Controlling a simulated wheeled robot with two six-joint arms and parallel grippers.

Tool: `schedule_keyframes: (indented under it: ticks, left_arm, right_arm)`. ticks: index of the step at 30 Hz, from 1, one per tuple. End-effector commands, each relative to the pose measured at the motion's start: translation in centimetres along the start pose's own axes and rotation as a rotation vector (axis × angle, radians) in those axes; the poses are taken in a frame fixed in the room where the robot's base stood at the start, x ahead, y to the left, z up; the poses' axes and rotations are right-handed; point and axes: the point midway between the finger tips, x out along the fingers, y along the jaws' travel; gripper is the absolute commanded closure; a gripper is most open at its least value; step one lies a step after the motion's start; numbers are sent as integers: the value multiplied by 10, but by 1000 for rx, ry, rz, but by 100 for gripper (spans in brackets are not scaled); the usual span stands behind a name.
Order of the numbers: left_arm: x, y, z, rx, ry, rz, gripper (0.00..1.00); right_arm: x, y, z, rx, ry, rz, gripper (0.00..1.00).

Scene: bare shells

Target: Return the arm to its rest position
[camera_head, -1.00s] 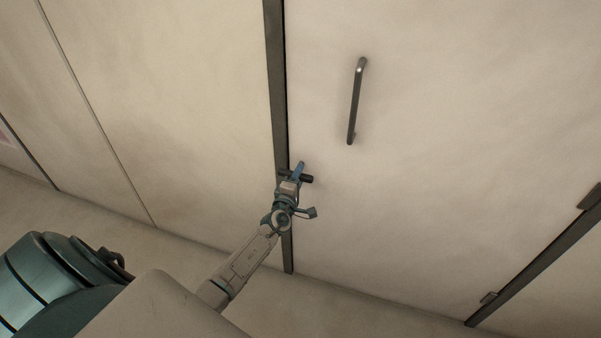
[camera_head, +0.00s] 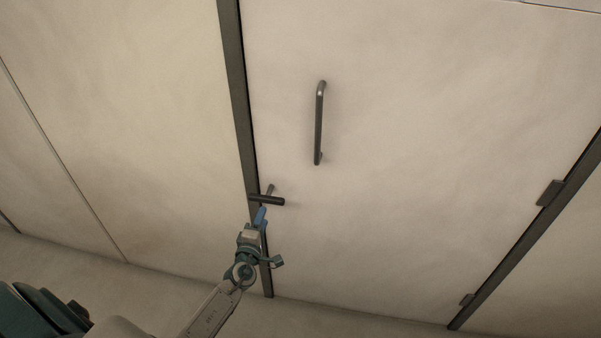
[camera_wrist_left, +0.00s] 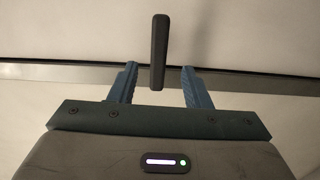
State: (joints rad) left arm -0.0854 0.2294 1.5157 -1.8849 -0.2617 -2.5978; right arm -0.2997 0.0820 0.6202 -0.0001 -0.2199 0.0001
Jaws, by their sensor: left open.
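My left arm (camera_head: 215,308) reaches in from the bottom of the head view. My left gripper (camera_head: 262,214) is just below a dark latch bar (camera_head: 266,200) at the door's left edge. In the left wrist view the gripper (camera_wrist_left: 158,84) has its two blue fingers apart, with nothing held between them. The dark latch bar (camera_wrist_left: 158,50) stands ahead of the fingers, in line with the gap, and looks clear of both. My right gripper does not show.
A pale door (camera_head: 420,150) fills the middle and right, with a dark vertical handle (camera_head: 319,122). A dark frame post (camera_head: 235,90) runs along its left edge. Hinges (camera_head: 550,192) sit at the right edge. Bare floor (camera_head: 330,318) shows below the door.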

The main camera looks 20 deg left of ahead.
Motion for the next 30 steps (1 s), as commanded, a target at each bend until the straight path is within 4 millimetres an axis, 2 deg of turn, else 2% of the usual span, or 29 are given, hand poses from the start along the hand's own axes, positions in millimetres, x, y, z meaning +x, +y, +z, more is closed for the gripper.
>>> schedule_keyframes:
  ticks: [4, 7, 8, 11, 14, 18, 23, 26, 30]
  left_arm:
    - [0, -2, 0, -8, 1, -4, 56]
    - [-4, -18, -3, -98, 12, -38, 56]
    - [-7, -28, -4, -154, 20, -59, 56]
    - [-23, -74, -12, -432, 75, -155, 56]
    - [-51, -135, -20, -811, 191, -263, 56]
    - [-103, -218, -31, -1350, 438, -360, 56]
    - [-178, -301, -39, -1924, 827, -343, 56]
    - [-233, -346, -41, -2244, 1119, -237, 56]
    - [-317, -398, -44, -2613, 1569, 85, 56]
  right_arm:
    - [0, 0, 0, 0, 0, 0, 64]
    - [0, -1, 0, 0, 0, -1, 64]
    - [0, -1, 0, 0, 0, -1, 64]
    - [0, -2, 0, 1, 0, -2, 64]
    - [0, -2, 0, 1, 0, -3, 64]
    - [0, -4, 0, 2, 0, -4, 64]
    - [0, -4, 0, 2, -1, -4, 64]
    - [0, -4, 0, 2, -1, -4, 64]
    - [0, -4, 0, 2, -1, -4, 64]
